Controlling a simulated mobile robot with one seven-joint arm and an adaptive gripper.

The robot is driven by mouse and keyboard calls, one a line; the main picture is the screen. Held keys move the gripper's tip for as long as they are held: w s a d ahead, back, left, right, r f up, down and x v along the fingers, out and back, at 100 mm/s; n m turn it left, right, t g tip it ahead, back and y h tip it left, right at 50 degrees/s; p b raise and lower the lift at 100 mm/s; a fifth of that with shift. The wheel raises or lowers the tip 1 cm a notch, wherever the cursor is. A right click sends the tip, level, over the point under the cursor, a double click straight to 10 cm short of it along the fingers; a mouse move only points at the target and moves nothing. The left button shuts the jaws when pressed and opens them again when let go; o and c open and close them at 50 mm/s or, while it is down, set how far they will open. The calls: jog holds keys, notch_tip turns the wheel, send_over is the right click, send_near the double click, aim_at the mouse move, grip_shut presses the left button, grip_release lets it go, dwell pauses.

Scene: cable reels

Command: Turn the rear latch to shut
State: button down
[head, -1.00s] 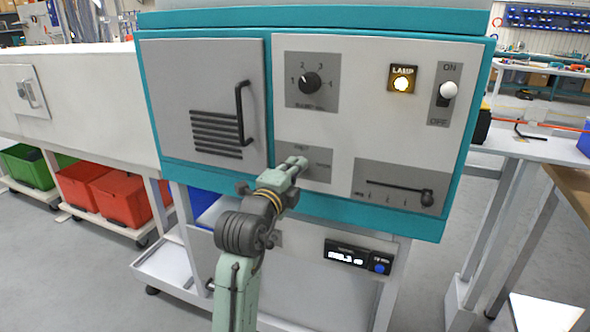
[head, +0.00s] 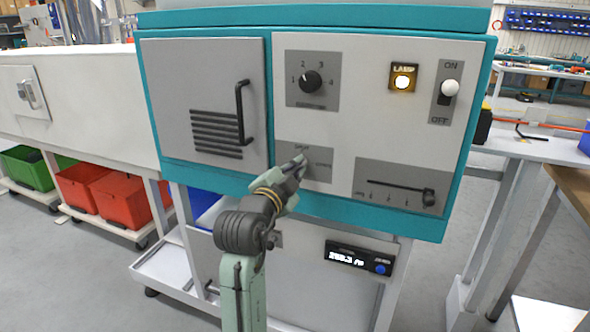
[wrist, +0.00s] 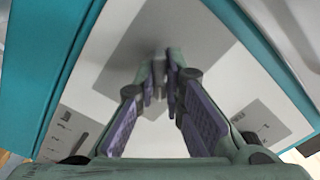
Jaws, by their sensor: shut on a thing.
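The latch (wrist: 160,54) is on a small grey plate (head: 320,152) low on the machine's front panel. The plate carries small labels that I cannot read clearly. My gripper (head: 300,163) reaches up to the plate and hides most of the latch in the head view. In the wrist view, my gripper's two fingers (wrist: 161,80) converge on the latch, one on each side, and are shut on it. The latch's exact angle is hard to tell.
Left of the plate is a closed grey door (head: 205,75) with a black handle (head: 241,110). A dial (head: 311,82), a lit lamp (head: 403,82), a toggle switch (head: 449,89) and a slider (head: 428,198) share the panel. A small display (head: 350,257) is below.

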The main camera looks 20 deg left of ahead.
jog(key=n+p, duration=0.1)
jog(key=n, duration=0.2)
jog(key=n+p, duration=0.1)
jog(key=n, duration=0.2)
jog(key=n+p, duration=0.1)
jog(key=n, duration=0.3)
jog(key=shift+d+r, duration=0.1)
jog(key=shift+r, duration=0.15)
jog(key=shift+n, duration=0.3)
jog(key=c, duration=1.7)
grip_release()
jog(key=shift+w, duration=0.1)
jog(key=shift+f, duration=0.1)
jog(key=shift+s+f, duration=0.1)
jog(key=shift+s, duration=0.15)
jog(key=s, duration=1.1)
jog(key=shift+s+a, duration=0.25)
jog(key=shift+s, duration=0.05)
